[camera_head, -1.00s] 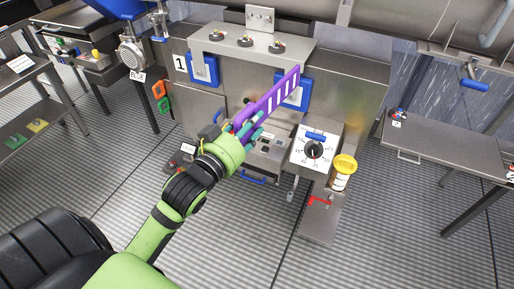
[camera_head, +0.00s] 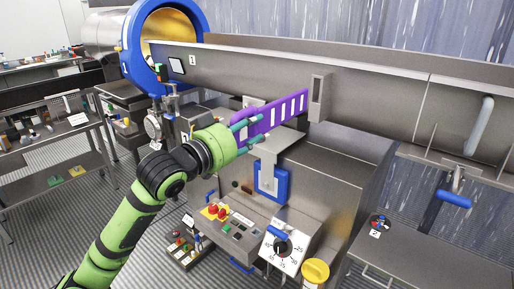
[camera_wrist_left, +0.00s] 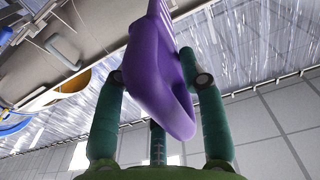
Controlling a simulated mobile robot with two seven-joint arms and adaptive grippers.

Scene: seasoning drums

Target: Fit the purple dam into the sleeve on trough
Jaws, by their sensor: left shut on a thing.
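The purple dam (camera_head: 280,115) is a flat slotted plate with a looped handle. My left gripper (camera_head: 247,131) is shut on its handle and holds it raised, its slotted end pointing right and slightly up. In the left wrist view the purple handle (camera_wrist_left: 158,75) sits between the green fingers (camera_wrist_left: 155,92). The long grey trough (camera_head: 380,88) runs behind the dam. A grey upright bracket with a slot, which looks like the sleeve (camera_head: 318,97), is on the trough's side. The dam's tip is close to its left side; I cannot tell whether they touch. My right gripper is out of view.
A drum with a blue rim (camera_head: 131,50) stands at the trough's left end. Below the dam is a steel machine with a blue-framed panel (camera_head: 271,183), a dial box (camera_head: 283,247) and a yellow-lidded jar (camera_head: 316,270). A steel table (camera_head: 400,270) stands at lower right.

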